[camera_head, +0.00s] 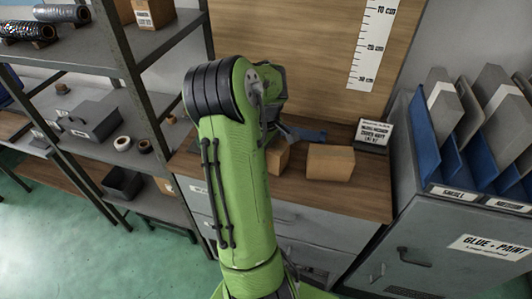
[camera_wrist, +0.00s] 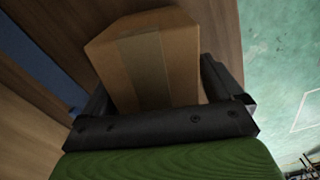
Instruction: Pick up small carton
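Two brown cartons stand on the wooden bench top. One carton (camera_head: 277,158) is partly hidden behind my arm in the head view; the other carton (camera_head: 330,163) stands to its right in full view. With one partly hidden, I cannot compare their sizes well. In the wrist view a taped brown carton (camera_wrist: 150,62) lies between the two dark fingers of my gripper (camera_wrist: 155,85); it appears to be the partly hidden one. The fingers are spread wide, one on each side of it, and I see no clear grip. In the head view my arm mostly hides the gripper.
A blue item (camera_head: 308,134) lies behind the cartons. A lettered sign (camera_head: 373,134) stands at the bench's back right. A grey cabinet (camera_head: 455,240) with blue dividers is to the right, and metal shelving (camera_head: 140,95) to the left. The bench (camera_head: 365,198) is bare in front of the right carton.

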